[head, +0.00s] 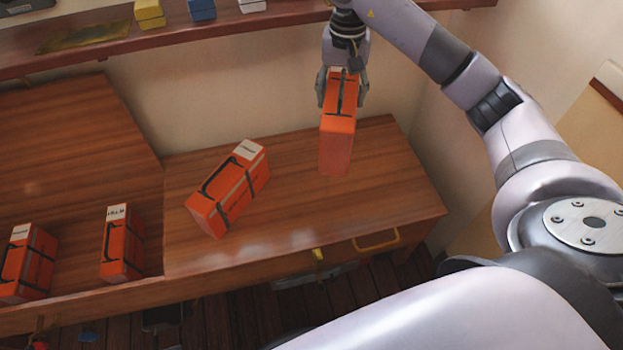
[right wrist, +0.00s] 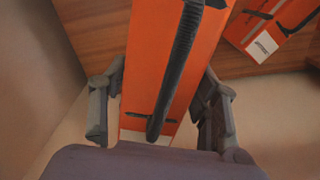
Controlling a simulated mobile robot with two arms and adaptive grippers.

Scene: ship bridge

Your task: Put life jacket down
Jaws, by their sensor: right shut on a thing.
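My right gripper (head: 343,88) is shut on an orange box-shaped life jacket (head: 338,130) with dark straps, held upright over the right part of the wooden desk (head: 405,190). I cannot tell whether its lower end touches the desk. In the right wrist view the held life jacket (right wrist: 170,65) runs between the fingers (right wrist: 160,105). A second life jacket (head: 230,190) lies tilted on the desk to its left, apart from it; part of it shows in the right wrist view (right wrist: 270,25). My left gripper is not in view.
Two more orange life jackets (head: 122,245) (head: 28,262) stand on the lower left section of the desk. A wooden shelf (head: 110,45) with small coloured blocks runs along the wall above. The desk's right end is clear.

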